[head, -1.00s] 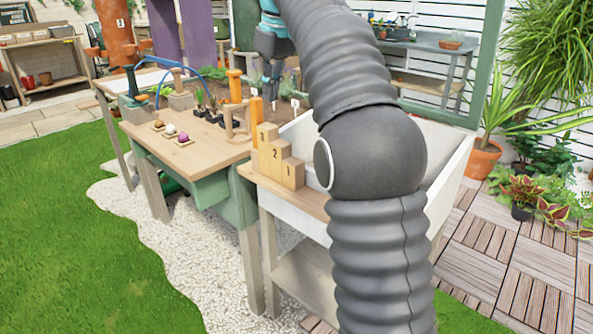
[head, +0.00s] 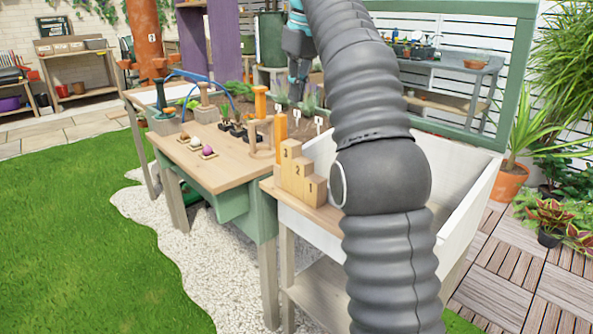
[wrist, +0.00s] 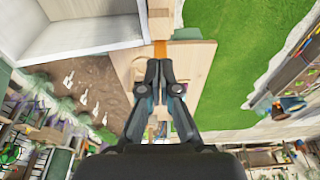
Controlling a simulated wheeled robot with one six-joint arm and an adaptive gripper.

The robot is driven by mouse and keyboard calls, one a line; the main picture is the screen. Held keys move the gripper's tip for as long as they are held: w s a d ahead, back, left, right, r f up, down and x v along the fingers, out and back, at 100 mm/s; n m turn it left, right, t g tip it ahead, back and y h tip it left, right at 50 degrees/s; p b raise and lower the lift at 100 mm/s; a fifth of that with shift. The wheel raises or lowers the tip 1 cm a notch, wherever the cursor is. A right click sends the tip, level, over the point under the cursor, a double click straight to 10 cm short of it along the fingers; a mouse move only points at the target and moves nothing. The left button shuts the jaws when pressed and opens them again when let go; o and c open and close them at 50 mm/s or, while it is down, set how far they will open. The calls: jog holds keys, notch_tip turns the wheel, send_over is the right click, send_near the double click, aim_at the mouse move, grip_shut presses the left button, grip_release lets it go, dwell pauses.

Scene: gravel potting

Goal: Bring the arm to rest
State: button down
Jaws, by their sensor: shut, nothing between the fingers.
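My gripper (head: 296,92) is raised in the air beyond the potting table in the head view, with its fingers pointing down. In the wrist view my gripper (wrist: 159,64) is shut, with its fingertips together and nothing between them. Below it in the wrist view lie the wooden tabletop (wrist: 190,70) and the brown soil bed (wrist: 85,75). My grey ribbed arm fills the middle right of the head view and hides part of the white-walled box (head: 468,200).
The wooden table (head: 225,172) carries small pots (head: 235,130), balls on little trays (head: 207,152) and wooden posts. Numbered step blocks (head: 300,178) stand on the white box's ledge. White labels (head: 318,122) stand in the soil. Grass (head: 80,220) lies open at left.

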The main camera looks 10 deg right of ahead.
jog(key=s+d+f+m+t, duration=0.1)
jog(key=s+f+m, duration=0.15)
jog(key=s, duration=0.55)
jog(key=s+f+m+t, duration=0.1)
jog(key=s+f, duration=0.3)
jog(key=s, duration=0.4)
jog(key=s+d+f+m+t+h, duration=0.1)
jog(key=s+f+m, duration=0.1)
jog(key=s+f, duration=1.4)
notch_tip(320, 180, down, 4)
jog(key=shift+s+d+f+m+t, duration=0.15)
jog(key=shift+s+f+m+t, duration=0.1)
jog(key=shift+m+t, duration=0.1)
